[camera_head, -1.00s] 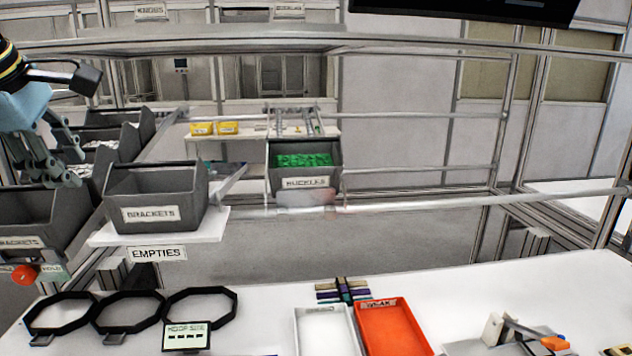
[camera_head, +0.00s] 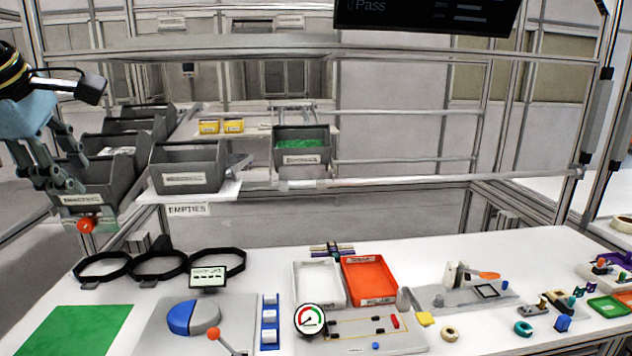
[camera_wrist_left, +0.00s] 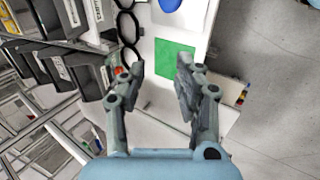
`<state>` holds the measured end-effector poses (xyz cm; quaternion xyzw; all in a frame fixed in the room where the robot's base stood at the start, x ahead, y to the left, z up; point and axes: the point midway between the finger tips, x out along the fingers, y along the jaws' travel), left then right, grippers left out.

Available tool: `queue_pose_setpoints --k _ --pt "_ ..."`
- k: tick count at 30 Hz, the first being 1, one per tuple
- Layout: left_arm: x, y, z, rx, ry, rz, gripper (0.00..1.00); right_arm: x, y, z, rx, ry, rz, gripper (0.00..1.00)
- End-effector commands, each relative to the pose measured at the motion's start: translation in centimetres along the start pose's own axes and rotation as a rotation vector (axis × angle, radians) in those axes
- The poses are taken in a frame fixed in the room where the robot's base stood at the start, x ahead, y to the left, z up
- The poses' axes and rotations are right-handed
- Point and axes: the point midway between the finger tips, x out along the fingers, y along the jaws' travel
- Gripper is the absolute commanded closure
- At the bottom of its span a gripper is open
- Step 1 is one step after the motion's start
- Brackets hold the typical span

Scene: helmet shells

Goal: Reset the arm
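My left gripper (camera_head: 54,172) is at the left edge of the head view, in front of the grey bins and above the table. In the left wrist view my left gripper (camera_wrist_left: 158,72) shows two fingers spread apart with nothing between them. The green mat (camera_wrist_left: 175,62) on the table shows beyond the fingers, and the fingers do not touch it. My right gripper is in neither view.
Grey bins (camera_head: 187,168) stand on the rack at left, close to my left gripper. The white table (camera_head: 450,250) holds black rings (camera_head: 158,266), a white tray (camera_head: 318,285), an orange tray (camera_head: 370,280), a gauge (camera_head: 310,320) and small parts. The green mat (camera_head: 75,330) is bare.

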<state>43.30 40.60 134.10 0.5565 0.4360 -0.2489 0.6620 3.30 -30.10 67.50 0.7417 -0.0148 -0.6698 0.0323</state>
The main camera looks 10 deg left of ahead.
Motion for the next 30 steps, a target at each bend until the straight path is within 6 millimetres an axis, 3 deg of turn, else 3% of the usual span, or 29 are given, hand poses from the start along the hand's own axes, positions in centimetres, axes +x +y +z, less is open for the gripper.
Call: queue_pose_setpoints --k 3,8,12,17,20,23,30 --pt "1.6 -1.4 0.4 -0.001 -0.01 -0.023 0.67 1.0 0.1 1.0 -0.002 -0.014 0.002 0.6" --pt "3.9 -3.5 0.9 -0.011 -0.025 -0.069 0.67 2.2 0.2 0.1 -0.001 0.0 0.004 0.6" --pt "7.2 -6.1 1.0 -0.04 -0.033 -0.135 0.67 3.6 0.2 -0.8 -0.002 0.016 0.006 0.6" --pt "12.5 -9.8 1.0 -0.099 -0.038 -0.225 0.67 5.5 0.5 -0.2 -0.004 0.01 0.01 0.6" --pt "17.2 -12.9 1.0 -0.133 -0.046 -0.287 0.67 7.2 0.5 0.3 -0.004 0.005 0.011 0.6" --pt "23.2 -17.2 0.8 -0.147 -0.055 -0.353 0.67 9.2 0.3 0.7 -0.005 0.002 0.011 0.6" --pt "36.9 -29.6 -0.1 -0.069 -0.077 -0.465 0.67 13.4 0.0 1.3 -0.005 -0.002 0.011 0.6"
